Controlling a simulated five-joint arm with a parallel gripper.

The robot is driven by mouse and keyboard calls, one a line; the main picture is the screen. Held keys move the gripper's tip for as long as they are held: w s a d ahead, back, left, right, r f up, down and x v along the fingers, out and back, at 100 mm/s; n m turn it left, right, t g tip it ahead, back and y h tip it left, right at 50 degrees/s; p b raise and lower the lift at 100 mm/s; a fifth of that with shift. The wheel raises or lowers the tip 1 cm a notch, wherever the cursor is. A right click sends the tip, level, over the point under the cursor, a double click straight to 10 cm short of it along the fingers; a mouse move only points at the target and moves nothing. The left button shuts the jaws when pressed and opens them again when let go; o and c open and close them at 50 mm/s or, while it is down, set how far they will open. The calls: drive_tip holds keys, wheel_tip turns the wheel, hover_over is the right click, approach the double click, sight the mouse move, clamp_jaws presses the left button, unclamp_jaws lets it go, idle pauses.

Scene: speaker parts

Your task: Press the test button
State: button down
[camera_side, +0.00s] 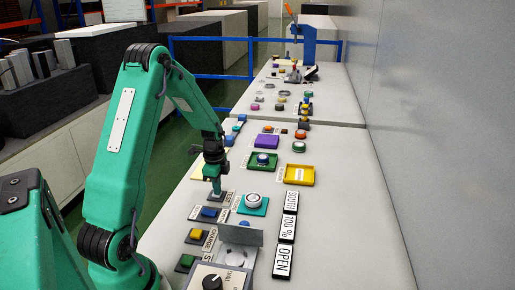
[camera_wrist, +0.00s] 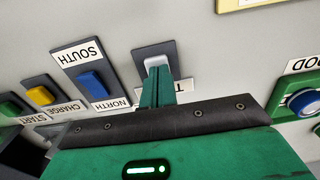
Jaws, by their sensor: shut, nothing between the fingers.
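The test button is a pale grey button (camera_wrist: 158,62) on a dark plate (camera_wrist: 143,60) in the wrist view. Its white label (camera_wrist: 186,85) shows only a T; my gripper hides the rest. My gripper (camera_wrist: 157,82) is shut and empty, with its green fingertips at the near edge of the button. In the side view my gripper (camera_side: 216,188) points down at the same dark plate (camera_side: 224,200), and its tips hide the button there. I cannot tell whether the tips touch the button or whether it is pressed down.
In the wrist view, a blue rocker (camera_wrist: 91,84) between SOUTH and NORTH labels, a yellow CHARGE button (camera_wrist: 40,95) and a green START button (camera_wrist: 8,108) lie left. In the side view, a white round dial (camera_side: 253,201) sits close right, with a grey plate (camera_side: 240,235) nearer.

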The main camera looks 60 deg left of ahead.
wheel_tip(320, 180, up, 14)
idle(0.7)
idle(0.6)
drive_tip(key=s+d+r+n+t+y, duration=0.15)
drive_tip(key=d+r, duration=0.25)
drive_tip(key=d, duration=0.4)
drive_tip(key=s+d+r+n+t+h, duration=0.1)
drive_tip(key=s+d+r+n, duration=0.2)
drive_tip(key=d, duration=0.4)
drive_tip(key=s+d+r+n+t, duration=0.2)
drive_tip(key=s+d+n+t, duration=0.1)
drive_tip(key=s+d, duration=0.4)
drive_tip(key=d+n, duration=0.1)
drive_tip(key=d, duration=0.2)
drive_tip(key=shift+s+d+r, duration=0.25)
drive_tip(key=shift+s+d, duration=0.1)
drive_tip(key=shift+d, duration=0.05)
